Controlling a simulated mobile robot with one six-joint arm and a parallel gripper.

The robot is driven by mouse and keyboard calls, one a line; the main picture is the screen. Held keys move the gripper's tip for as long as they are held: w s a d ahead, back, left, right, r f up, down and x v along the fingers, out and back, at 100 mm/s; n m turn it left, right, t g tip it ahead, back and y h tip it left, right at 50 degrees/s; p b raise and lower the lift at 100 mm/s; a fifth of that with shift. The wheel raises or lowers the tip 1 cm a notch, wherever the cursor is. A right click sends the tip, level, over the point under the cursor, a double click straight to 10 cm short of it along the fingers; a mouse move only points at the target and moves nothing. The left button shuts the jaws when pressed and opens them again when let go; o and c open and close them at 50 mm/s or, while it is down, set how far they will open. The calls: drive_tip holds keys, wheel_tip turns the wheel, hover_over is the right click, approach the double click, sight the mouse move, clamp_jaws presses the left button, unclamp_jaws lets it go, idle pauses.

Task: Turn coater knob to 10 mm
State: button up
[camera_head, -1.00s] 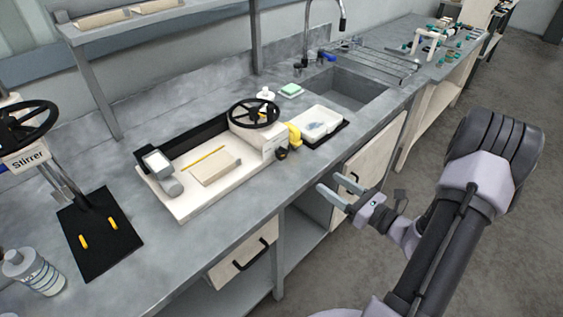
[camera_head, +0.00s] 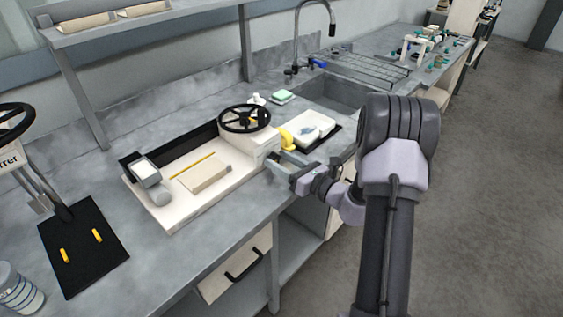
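The coater is a white machine (camera_head: 175,208) with a flat bed on the grey bench, and a black handwheel (camera_head: 244,118) tops its block at the right end. A yellow part (camera_head: 287,138) sticks out on the block's right side. My gripper (camera_head: 276,161) is at the block's front right corner, with its two fingers apart and nothing seen held between them. The coater knob, on this corner, is hidden or too small to make out behind the fingers. I cannot tell whether the fingers touch it. The knob's setting cannot be read.
A white tray (camera_head: 309,128) on a black mat stands right of the coater, before the sink (camera_head: 345,95). A green sponge (camera_head: 282,97) lies behind. The stirrer's black base (camera_head: 85,250) and a bottle (camera_head: 18,290) are at left. A drawer handle (camera_head: 243,266) juts out below.

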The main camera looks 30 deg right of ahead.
clamp_jaws()
drive_tip(key=shift+r+m+p, duration=0.25)
drive_tip(key=shift+m+p, duration=0.35)
drive_tip(key=shift+p, duration=0.35)
drive_tip(key=shift+m+p, duration=0.6)
drive_tip(key=shift+d+f+m, duration=0.1)
drive_tip(key=shift+f+m, duration=0.15)
drive_tip(key=shift+m, duration=0.15)
drive_tip(key=shift+o, duration=1.3)
unclamp_jaws()
drive_tip(key=p+v, duration=0.3)
drive_tip(key=v, duration=1.4)
drive_tip(key=shift+s, duration=0.2)
